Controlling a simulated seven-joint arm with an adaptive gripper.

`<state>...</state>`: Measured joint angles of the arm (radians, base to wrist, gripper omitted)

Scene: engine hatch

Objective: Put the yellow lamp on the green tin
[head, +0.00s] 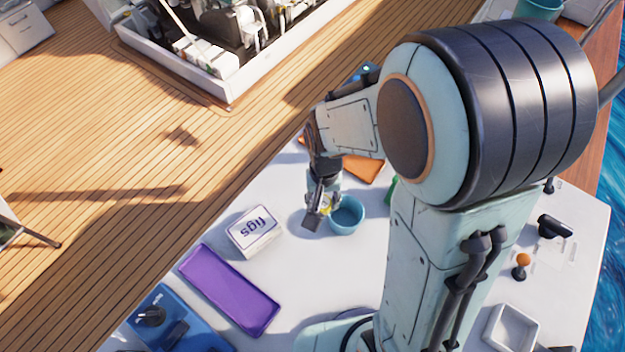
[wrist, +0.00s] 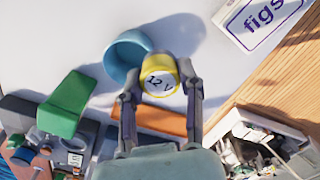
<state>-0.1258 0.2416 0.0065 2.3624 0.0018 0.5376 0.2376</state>
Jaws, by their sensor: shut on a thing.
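The yellow lamp (wrist: 160,78), a round yellow piece with a white face marked "12 V", sits between the two fingers of my gripper (wrist: 158,90), which is shut on it. In the head view, my gripper (head: 317,212) is beside a teal cup, and only a little of the yellow lamp (head: 327,207) shows. The green tin (wrist: 66,104) is a plain green block shape to the left of my gripper in the wrist view, apart from it. In the head view my arm hides most of the green tin (head: 391,188).
The teal cup (wrist: 124,57) stands close by the lamp. An orange flat thing (head: 363,169) lies beyond my gripper. A white "figs" box (head: 254,231) and a purple case (head: 229,289) lie on the white table at left. White table between box and cup is clear.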

